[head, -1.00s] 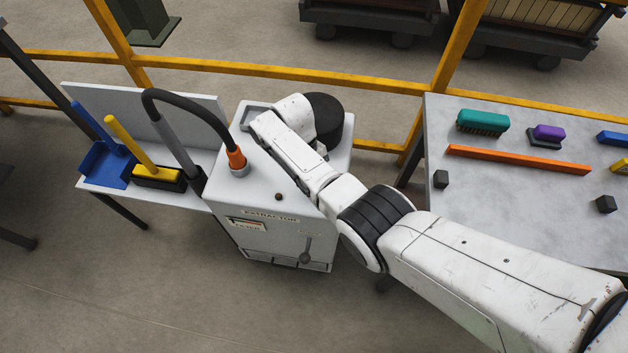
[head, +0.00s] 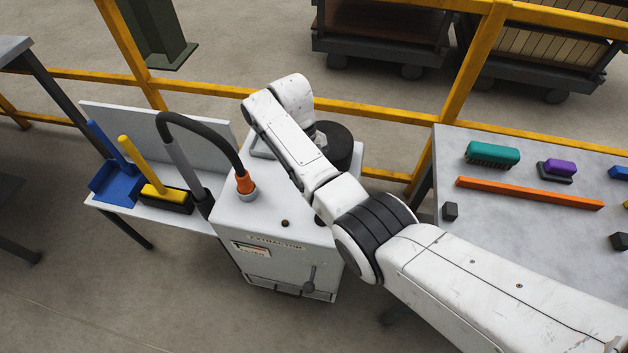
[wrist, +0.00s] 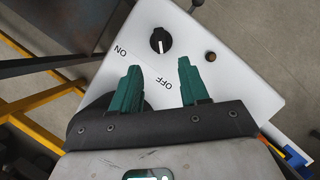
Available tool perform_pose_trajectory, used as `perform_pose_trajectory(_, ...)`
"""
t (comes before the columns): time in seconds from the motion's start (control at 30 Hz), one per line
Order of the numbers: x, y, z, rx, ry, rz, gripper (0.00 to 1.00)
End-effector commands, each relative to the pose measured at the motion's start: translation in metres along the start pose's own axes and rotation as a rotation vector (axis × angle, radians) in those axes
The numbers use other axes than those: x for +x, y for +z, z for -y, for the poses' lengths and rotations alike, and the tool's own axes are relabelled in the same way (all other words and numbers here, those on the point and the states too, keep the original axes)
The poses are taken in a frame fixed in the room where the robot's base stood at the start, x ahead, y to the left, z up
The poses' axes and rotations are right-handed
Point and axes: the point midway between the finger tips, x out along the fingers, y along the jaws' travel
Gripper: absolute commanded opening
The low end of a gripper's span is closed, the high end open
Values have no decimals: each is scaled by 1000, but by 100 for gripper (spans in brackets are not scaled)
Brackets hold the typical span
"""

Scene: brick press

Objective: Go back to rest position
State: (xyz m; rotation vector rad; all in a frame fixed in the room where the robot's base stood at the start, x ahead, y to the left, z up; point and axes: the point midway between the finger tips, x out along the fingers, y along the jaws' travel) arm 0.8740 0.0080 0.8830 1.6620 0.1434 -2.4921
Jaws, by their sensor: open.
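My gripper (wrist: 160,88) shows in the wrist view with its two green fingers apart and nothing between them. It is above the white top of the extractor (wrist: 215,65). A black rotary knob (wrist: 160,41) lies beyond the fingertips, with ON and OFF labels beside it; the gripper does not touch it. In the head view my white arm reaches over the extractor (head: 265,218), and the gripper itself is hidden behind the arm. A small dark button (wrist: 210,57) sits on the top to the right of the knob.
A black hose with an orange cuff (head: 244,183) rises from the extractor. A side shelf (head: 140,213) holds a blue dustpan (head: 115,182) and yellow brush (head: 163,192). A right table (head: 480,250) carries brushes and an orange bar (head: 530,193). A yellow railing (head: 220,91) runs behind.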

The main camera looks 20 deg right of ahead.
Motion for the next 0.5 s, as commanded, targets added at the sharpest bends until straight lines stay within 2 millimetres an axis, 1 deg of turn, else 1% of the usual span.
perform_pose_trajectory(0.37,0,0,0,0,0,-1,45)
perform_pose_trajectory(0.47,5,0,0,0,-2,-11,45)
perform_pose_trajectory(0.5,9,0,0,0,-3,-22,45)
